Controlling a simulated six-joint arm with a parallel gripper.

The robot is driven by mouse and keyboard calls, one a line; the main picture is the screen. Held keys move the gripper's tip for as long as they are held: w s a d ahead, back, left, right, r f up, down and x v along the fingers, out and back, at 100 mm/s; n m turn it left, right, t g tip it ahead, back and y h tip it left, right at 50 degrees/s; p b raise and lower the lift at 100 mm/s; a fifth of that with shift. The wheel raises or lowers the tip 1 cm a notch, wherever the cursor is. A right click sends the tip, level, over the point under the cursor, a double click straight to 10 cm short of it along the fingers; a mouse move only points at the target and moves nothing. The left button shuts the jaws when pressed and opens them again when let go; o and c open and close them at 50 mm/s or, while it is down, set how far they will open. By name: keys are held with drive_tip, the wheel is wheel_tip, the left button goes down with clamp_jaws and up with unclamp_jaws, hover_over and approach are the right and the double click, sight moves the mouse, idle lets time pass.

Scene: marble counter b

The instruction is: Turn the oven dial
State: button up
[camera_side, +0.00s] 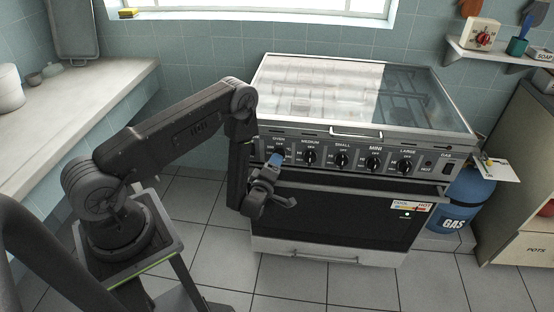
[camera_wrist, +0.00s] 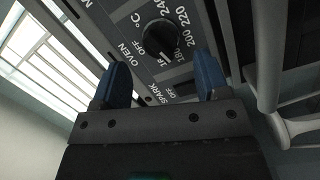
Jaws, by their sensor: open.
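The oven dial (camera_wrist: 160,36) is a round black knob on the grey control panel, with OVEN, OFF and temperature marks around it. In the side view it is at the left end of the knob row, mostly hidden behind a blue fingertip. My gripper (camera_wrist: 162,78) is open and empty, its two blue fingertips apart. In the wrist view the dial shows beyond the fingertips, roughly midway between them. In the side view my gripper (camera_side: 280,180) is in front of the panel's left end. I cannot tell the exact gap to the dial.
Several other knobs, such as SMALL (camera_side: 342,160) and LARGE (camera_side: 404,166), sit to the right. The oven door handle (camera_side: 365,188) runs below the panel and a glass lid (camera_side: 350,92) lies above. A blue gas bottle (camera_side: 462,205) stands at the right. The floor in front is clear.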

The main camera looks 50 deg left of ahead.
drive_tip(key=shift+x, duration=2)
drive_tip(key=shift+c, duration=0.2)
drive_tip(key=c, duration=0.9)
